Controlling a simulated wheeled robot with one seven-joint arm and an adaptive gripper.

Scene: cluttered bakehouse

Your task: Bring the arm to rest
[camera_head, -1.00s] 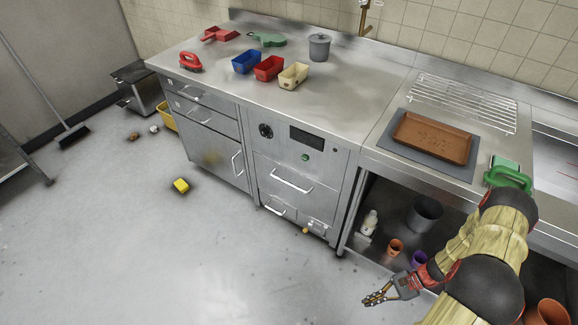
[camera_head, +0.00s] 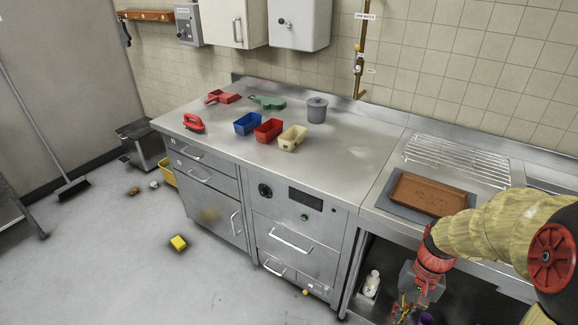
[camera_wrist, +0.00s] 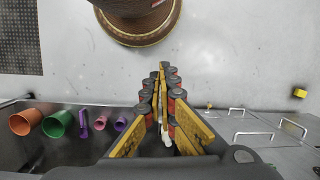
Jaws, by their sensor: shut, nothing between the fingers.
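My gripper (camera_head: 405,308) hangs pointing down at the lower right of the head view, in front of the open space under the counter. It is clear of the counter front. In the wrist view my gripper (camera_wrist: 163,70) shows with its fingers together and nothing between them. My arm bends in from the right edge of the head view and hides part of the right-hand counter.
The steel counter (camera_head: 350,155) holds a brown tray (camera_head: 432,194), a wire rack (camera_head: 458,160), several coloured tubs and a grey lidded pot (camera_head: 317,111). A white bottle (camera_head: 371,284) stands on the low shelf. A yellow block (camera_head: 178,243) lies on otherwise fairly open floor.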

